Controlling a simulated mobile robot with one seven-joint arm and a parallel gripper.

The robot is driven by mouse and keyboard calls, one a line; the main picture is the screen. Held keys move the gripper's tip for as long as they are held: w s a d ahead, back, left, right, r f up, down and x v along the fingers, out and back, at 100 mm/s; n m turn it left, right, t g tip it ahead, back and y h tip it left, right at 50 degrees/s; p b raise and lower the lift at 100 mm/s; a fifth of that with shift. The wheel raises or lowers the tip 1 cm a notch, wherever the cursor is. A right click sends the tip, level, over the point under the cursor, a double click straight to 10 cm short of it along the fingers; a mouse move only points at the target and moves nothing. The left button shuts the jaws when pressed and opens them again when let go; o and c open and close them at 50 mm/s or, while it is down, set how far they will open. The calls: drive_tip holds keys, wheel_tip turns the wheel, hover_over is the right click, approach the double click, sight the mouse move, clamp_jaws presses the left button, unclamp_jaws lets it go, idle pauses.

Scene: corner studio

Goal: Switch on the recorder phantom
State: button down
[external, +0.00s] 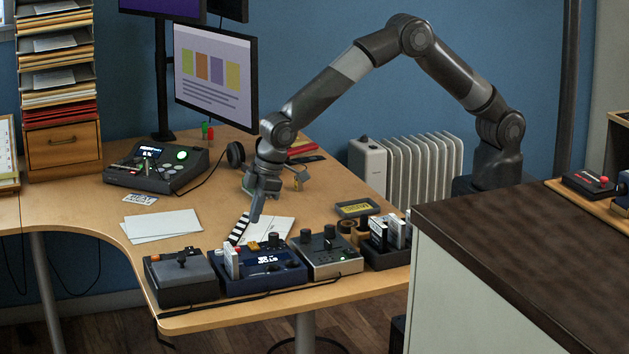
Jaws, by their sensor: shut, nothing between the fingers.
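A dark blue device (245,286) with a small lit display, knobs and upright white pieces stands at the front of the desk; it may be the recorder, but no label is readable. To its right is a grey device (318,262) with knobs and a small green light. A phantom switch cannot be made out on either. My gripper (256,216) points down above the desk, behind the blue device and beside the black-and-white striped piece. It is shut and empty, and appears apart from the devices.
A grey-topped box (180,280) stands left of the blue device. A dark holder with cards (388,245) is at right. A console with a green light (157,167) stands farther back. White papers (160,224) lie on the desk. A dark-topped cabinet (530,245) fills the right foreground.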

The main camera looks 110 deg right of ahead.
sight(252, 242)
drive_tip(key=x, duration=0.2)
drive_tip(key=s+x, duration=0.1)
drive_tip(key=x, duration=0.2)
drive_tip(key=shift+d+f, duration=0.1)
drive_tip(key=shift+f, duration=0.1)
drive_tip(key=shift+s+d+f, duration=0.1)
drive_tip(key=shift+d+f, duration=0.05)
drive_tip(key=shift+f, duration=0.15)
drive_tip(key=shift+a+r, duration=0.25)
drive_tip(key=shift+a, duration=0.55)
drive_tip(key=shift+r, duration=0.15)
wheel_tip(252, 242, up, 13)
drive_tip(key=s+d, duration=0.2)
drive_tip(key=shift+s+d, duration=0.2)
drive_tip(key=shift+s, duration=0.2)
